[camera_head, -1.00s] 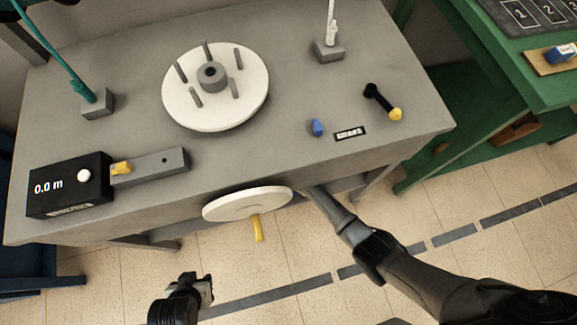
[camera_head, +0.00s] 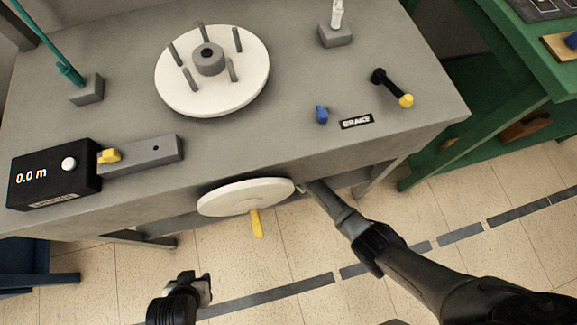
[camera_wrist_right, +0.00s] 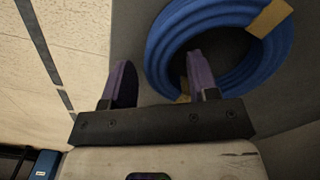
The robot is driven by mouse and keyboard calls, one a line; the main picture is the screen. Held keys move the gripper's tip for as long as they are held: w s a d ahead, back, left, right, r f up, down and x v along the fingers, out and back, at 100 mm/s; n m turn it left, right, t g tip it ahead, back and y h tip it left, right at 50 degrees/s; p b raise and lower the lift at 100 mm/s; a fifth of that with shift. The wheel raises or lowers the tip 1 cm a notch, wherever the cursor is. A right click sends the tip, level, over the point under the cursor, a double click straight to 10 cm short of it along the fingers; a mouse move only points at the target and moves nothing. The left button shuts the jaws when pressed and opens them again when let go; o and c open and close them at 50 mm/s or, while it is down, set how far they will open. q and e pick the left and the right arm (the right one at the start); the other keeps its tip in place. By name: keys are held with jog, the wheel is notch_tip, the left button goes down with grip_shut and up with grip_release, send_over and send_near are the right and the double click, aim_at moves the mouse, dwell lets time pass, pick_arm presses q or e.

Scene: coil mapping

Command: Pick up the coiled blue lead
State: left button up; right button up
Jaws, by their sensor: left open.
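The coiled blue lead (camera_wrist_right: 165,55) shows in the right wrist view as a thick ring with tan bands, on or against a grey surface. My right gripper (camera_wrist_right: 157,72) is open; one purple finger shows over the ring's opening and the other outside it to the left. I cannot tell whether the fingers touch the coil. The lead does not show in the head view, where my right arm reaches to the bench's front edge and its fingers are mostly hidden. My left gripper (camera_head: 208,286) is open and empty over the floor, below the bench.
The grey bench (camera_head: 270,145) carries a white pegged disc (camera_head: 185,99), a black meter reading 0.0 m (camera_head: 50,190), a blue piece (camera_head: 322,114) and a black lever with a yellow knob (camera_head: 392,87). A white crank wheel (camera_head: 225,196) with a yellow handle juts from its front.

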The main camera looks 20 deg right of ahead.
grip_shut()
dwell(0.3)
dwell(0.3)
